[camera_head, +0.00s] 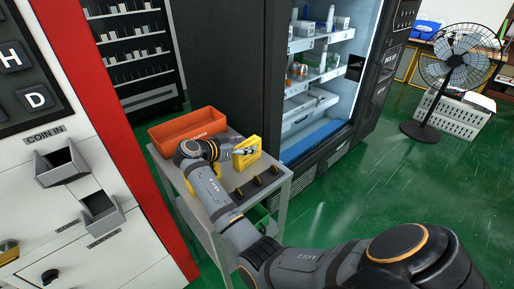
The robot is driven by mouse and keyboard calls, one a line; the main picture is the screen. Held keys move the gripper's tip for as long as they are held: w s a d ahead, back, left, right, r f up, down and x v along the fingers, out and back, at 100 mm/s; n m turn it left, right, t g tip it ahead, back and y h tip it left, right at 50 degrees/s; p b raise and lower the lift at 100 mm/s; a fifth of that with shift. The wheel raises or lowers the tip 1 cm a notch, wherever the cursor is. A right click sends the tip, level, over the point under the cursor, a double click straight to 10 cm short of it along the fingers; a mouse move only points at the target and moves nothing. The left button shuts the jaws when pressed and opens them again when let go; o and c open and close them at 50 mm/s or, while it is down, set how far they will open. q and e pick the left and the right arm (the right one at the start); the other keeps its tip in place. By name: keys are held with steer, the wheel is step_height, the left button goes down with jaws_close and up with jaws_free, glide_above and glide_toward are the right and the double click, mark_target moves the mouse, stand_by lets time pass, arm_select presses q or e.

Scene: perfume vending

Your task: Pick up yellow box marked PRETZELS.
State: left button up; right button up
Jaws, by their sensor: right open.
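A yellow box (254,144) stands on the top of a grey cart (279,181) in the head view. Its print is too small to read, so I cannot confirm the PRETZELS mark. My right arm reaches in from the lower right, and my right gripper (243,151) is open at the near side of the yellow box, overlapping it in the picture. I cannot tell whether the fingers touch it. Part of the box is hidden behind the gripper. More yellow shows beside and under my right forearm, mostly hidden. My left gripper is not in view.
An orange bin (187,129) sits at the cart's back left. Several small dark items (258,181) lie along its front right. A lit vending cabinet (318,70) stands behind, a red and white machine (105,170) at left. A fan (456,62) stands far right; green floor is clear between.

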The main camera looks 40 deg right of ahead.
steer(key=shift+d+f, duration=0.15)
steer(key=shift+d, duration=0.1)
steer(key=shift+a, duration=0.1)
steer(key=shift+a+r, duration=0.3)
steer(key=shift+a, duration=0.25)
steer(key=c, duration=0.5)
steer(key=shift+d+f, duration=0.1)
steer(key=shift+d, duration=0.05)
steer(key=shift+c, duration=1.3)
steer(key=shift+d, duration=0.1)
steer(key=shift+c, duration=1.1)
jaws_close()
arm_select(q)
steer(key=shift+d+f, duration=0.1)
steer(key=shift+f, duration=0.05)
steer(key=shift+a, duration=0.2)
